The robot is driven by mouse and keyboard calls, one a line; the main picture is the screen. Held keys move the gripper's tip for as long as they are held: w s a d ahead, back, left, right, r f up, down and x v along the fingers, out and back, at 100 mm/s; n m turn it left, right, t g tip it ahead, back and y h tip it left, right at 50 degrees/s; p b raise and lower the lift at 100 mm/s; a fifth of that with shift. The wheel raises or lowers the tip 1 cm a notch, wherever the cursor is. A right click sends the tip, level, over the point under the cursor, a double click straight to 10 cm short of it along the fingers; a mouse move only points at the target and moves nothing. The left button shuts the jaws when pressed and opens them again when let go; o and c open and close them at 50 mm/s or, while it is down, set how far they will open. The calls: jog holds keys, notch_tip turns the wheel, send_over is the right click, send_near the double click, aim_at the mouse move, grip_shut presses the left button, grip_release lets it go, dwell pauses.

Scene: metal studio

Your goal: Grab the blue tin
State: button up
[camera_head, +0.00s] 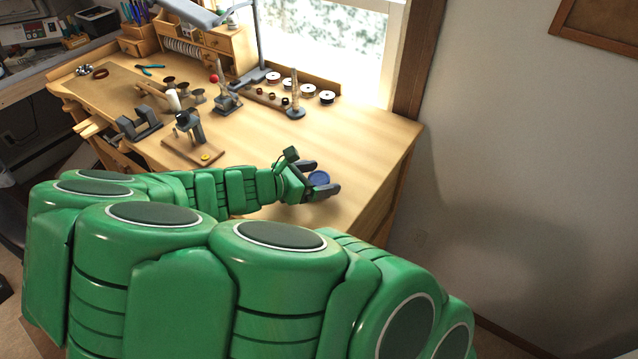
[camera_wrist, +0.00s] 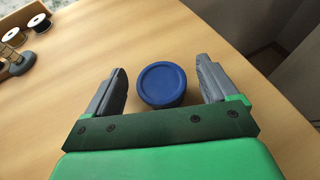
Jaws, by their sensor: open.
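The blue tin (camera_wrist: 162,84) is small and round with a flat lid. It stands on the wooden workbench (camera_wrist: 220,40). In the wrist view, my gripper (camera_wrist: 163,78) is open, with one dark finger on each side of the tin. A gap shows between the tin and each finger. In the head view, the tin (camera_head: 319,179) sits between the fingers of my gripper (camera_head: 322,179), near the front right part of the bench. My green arm hides part of the bench's front.
Several spools (camera_head: 309,90) stand in a row along the back of the bench. A small vise-like tool on a wooden base (camera_head: 190,140) stands to the left of my gripper. The bench is clear to the right and behind the tin, up to its right edge.

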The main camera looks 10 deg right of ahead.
jog(key=shift+x, duration=1.15)
jog(key=c, duration=1.2)
jog(key=shift+o, duration=0.2)
